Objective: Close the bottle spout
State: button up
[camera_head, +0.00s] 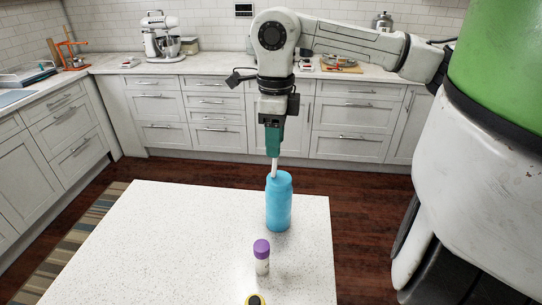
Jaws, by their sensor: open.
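A blue bottle (278,204) stands upright near the far right edge of the white speckled table (180,240). My gripper (274,160) points straight down just above the bottle's top. It is open. A narrow pale part shows between the teal gripper body and the bottle top. I cannot tell whether this is a finger or the spout, or whether it touches the bottle. The spout's position is not clear at this size.
A small container with a purple lid (261,248) stands on the table in front of the bottle. The table's left side is clear. Counters with a white stand mixer (161,38) line the back.

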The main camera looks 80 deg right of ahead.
aim_at(275, 166)
jog(key=shift+s+f+p, duration=0.1)
jog(key=shift+f+p, duration=0.3)
jog(key=shift+f, duration=2.4)
jog(key=shift+c, duration=0.2)
grip_shut()
